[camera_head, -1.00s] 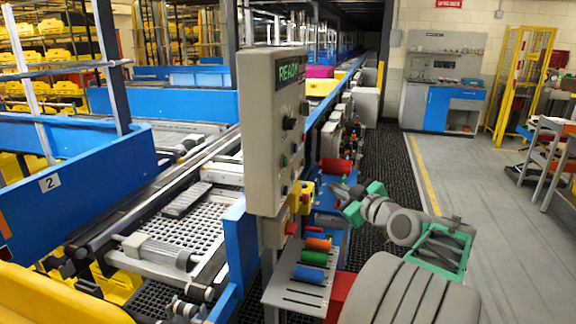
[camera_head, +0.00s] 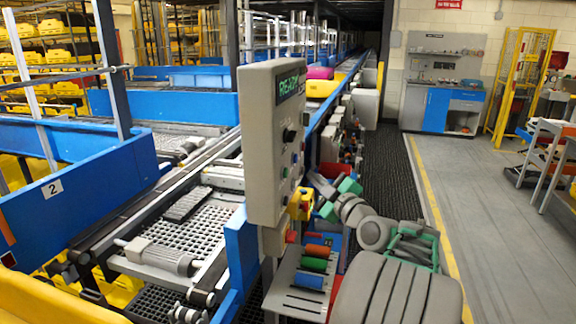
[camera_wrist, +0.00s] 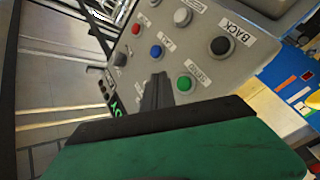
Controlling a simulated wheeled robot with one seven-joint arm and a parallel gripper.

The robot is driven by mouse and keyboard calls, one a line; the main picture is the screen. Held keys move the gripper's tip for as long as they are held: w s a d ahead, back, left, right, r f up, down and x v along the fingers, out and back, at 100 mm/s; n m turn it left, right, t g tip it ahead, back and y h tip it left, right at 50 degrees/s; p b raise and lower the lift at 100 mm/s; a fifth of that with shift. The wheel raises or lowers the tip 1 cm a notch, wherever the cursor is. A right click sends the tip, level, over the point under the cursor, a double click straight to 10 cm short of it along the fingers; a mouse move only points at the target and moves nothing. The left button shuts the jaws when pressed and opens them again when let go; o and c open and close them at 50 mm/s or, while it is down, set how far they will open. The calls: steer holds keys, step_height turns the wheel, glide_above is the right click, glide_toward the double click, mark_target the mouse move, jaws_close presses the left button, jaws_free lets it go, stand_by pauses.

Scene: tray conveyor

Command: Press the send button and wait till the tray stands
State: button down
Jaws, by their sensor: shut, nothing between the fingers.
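The control box (camera_head: 262,150) stands beside the conveyor, its display (camera_head: 291,86) reading READY in green. In the wrist view its panel (camera_wrist: 205,22) shows a green button (camera_wrist: 184,84) with a label that looks like SEND, a black button (camera_wrist: 222,45) labelled BACK, and blue, red and grey ones. My gripper (camera_wrist: 157,90) is shut and empty, its tips close to the green button, in the picture just left of it; contact cannot be told. In the head view my gripper (camera_head: 318,188) is right of the box's lower part. A yellow tray (camera_head: 318,89) with a magenta item is far down the conveyor.
A yellow box with a red button (camera_head: 301,203) sits below the panel. A slotted shelf (camera_head: 290,298) with coloured rolls is lower down, near my arm. Blue rails (camera_head: 240,245) border the conveyor.

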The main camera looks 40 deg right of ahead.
mark_target(286, 173)
steer(key=shift+w+a+b, duration=0.35)
steer(key=shift+w+a, duration=0.2)
steer(key=shift+w, duration=0.15)
steer(key=shift+w+a+b, duration=0.3)
steer(key=shift+w+a, duration=0.2)
steer(key=shift+w, duration=0.2)
steer(key=shift+f, duration=0.15)
stand_by(0.9)
steer(key=shift+w+a+b, duration=0.25)
steer(key=shift+w+b, duration=0.05)
steer(key=shift+b, duration=0.45)
